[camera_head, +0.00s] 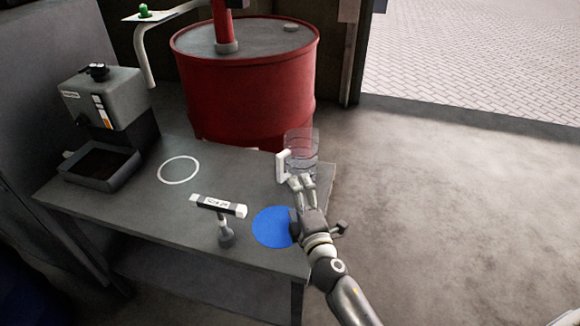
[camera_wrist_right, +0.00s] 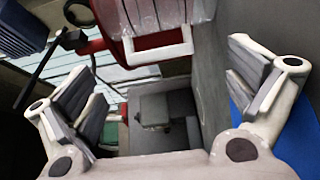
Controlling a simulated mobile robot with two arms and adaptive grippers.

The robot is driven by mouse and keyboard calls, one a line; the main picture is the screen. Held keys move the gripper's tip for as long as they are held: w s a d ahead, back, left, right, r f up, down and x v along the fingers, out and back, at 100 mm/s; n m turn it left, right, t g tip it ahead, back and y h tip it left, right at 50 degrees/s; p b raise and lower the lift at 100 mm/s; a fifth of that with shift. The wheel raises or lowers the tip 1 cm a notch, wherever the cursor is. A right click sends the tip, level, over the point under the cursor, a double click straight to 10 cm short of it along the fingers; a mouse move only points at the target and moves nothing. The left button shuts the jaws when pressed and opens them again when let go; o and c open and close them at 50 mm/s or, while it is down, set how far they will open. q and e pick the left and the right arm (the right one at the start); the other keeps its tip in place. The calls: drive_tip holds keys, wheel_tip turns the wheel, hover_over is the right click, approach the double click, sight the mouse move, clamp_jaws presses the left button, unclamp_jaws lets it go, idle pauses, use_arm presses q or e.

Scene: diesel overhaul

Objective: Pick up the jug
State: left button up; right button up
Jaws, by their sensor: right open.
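The jug (camera_head: 303,150) is clear with a white handle on its left side. It stands upright near the far right corner of the grey table (camera_head: 140,205). My right gripper (camera_head: 301,182) is just in front of the jug, its fingers pointing towards it. In the right wrist view the gripper (camera_wrist_right: 165,95) is open with nothing between its fingers. There the jug (camera_wrist_right: 145,15) and its white handle show at the top, beyond the fingers. I cannot tell whether a fingertip touches the jug. My left gripper is not in view.
A blue disc (camera_head: 268,228) lies partly under my right gripper. A T-shaped labelled tool (camera_head: 222,207) stands left of it. A white ring (camera_head: 179,170) and a grey machine with a tray (camera_head: 103,168) are further left. A red drum (camera_head: 245,85) stands behind the table.

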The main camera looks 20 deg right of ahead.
approach(286, 160)
drive_tip(key=shift+w+a+f, duration=0.15)
drive_tip(key=shift+w+f, duration=0.05)
drive_tip(key=shift+f, duration=0.1)
drive_tip(key=shift+w+d+r, duration=0.1)
drive_tip(key=shift+w+d, duration=0.05)
drive_tip(key=shift+w, duration=1.15)
drive_tip(key=shift+w+d+r, duration=0.1)
drive_tip(key=shift+w+d, duration=0.05)
drive_tip(key=shift+w, duration=1.2)
drive_tip(key=c, duration=1.2)
drive_tip(key=shift+r, duration=0.1)
drive_tip(key=shift+c, duration=0.4)
drive_tip(key=shift+r+p, duration=0.1)
drive_tip(key=shift+p, duration=0.2)
